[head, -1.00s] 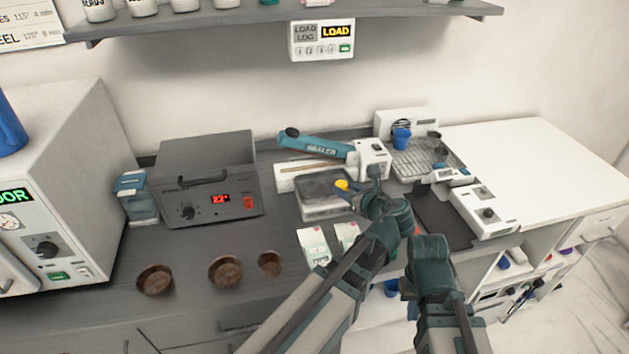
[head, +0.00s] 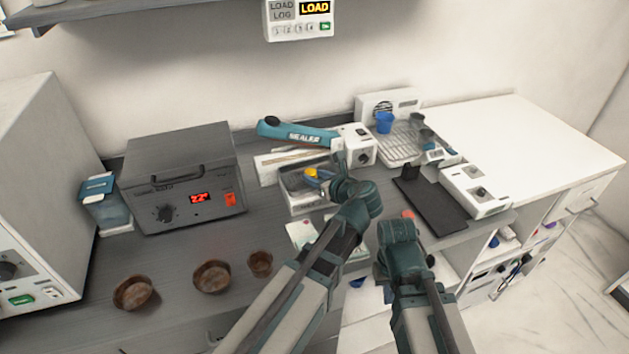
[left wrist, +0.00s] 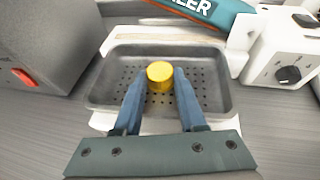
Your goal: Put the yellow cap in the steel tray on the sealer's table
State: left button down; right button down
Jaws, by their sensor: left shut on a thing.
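The yellow cap (left wrist: 160,74) is between the blue fingertips of my left gripper (left wrist: 160,84), which is shut on it. In the head view the cap (head: 311,173) shows at the tip of my left gripper (head: 318,176). The steel tray (left wrist: 108,88) is a shallow grey tray with a perforated floor, and it also shows in the head view (head: 292,182). The cap is over the tray's floor, within the rim as seen from above; I cannot tell whether it touches the floor. My right arm shows, but its gripper is hidden.
The sealer (head: 300,133) has a teal arm behind the tray and a white knob box (head: 357,145) to the right. A grey box with a red display (head: 180,180) stands left. Several brown bowls (head: 212,277) are in front. A blue cup (head: 384,122) stands at the back right.

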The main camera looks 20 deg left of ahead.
pick_arm(q)
jog(key=shift+r, duration=0.1)
jog(key=shift+f, duration=0.2)
jog(key=shift+c, duration=2.4)
grip_release()
jog(key=shift+r, duration=0.2)
pick_arm(e)
jog(key=shift+r, duration=0.1)
